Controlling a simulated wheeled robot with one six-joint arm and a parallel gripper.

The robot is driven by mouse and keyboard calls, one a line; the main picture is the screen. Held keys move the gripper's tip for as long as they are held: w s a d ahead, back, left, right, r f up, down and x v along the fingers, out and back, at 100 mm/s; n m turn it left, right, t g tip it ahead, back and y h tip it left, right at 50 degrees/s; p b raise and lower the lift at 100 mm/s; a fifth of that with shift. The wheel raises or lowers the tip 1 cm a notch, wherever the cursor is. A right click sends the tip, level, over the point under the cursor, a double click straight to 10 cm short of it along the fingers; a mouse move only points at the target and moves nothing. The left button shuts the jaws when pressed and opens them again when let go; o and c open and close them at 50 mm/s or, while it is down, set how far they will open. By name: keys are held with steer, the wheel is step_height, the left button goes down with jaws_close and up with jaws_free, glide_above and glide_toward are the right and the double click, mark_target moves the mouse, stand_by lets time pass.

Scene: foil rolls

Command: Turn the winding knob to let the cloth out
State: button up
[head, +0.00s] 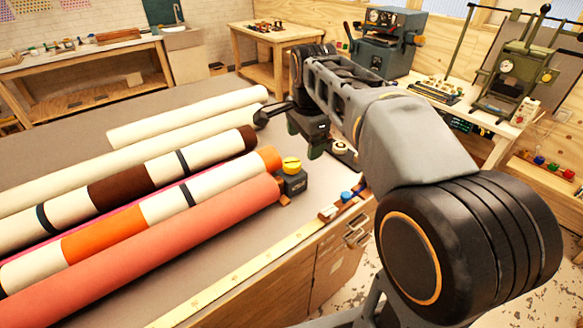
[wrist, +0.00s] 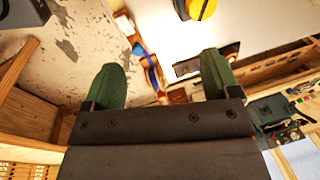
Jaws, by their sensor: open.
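The winding knob (head: 291,163) is yellow and round and sits on top of a small dark grey box (head: 292,184) at the right ends of the cloth rolls. The knob also shows at the top edge of the wrist view (wrist: 202,8), partly cut off. The nearest cloth rolls are a coral one (head: 150,240) and a cream one with orange bands (head: 105,236). My gripper (head: 322,148) is above the table, behind and right of the knob, apart from it. In the wrist view its green fingers (wrist: 163,76) are spread wide with nothing held between them.
More rolls, cream (head: 190,115) and brown-banded (head: 120,190), lie to the left on the grey table (head: 70,145). A wooden ruler strip (head: 240,270) runs along the front edge. Small items (head: 345,197) lie at the right corner. Bare tabletop shows behind the rolls.

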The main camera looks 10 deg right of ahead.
mark_target(292, 162)
steer(key=w+f+m+g+b, duration=0.2)
steer(key=w+f+m+b, duration=0.1)
steer(key=w+m, duration=0.9)
steer(key=shift+m, duration=0.4)
steer(key=f, duration=0.4)
steer(key=f+b, duration=0.1)
steer(key=f, duration=0.3)
steer(key=s+f+b, duration=0.1)
steer(key=f, duration=0.4)
steer(key=shift+a, duration=0.15)
steer(key=shift+c, duration=0.2)
steer(key=c, duration=0.9)
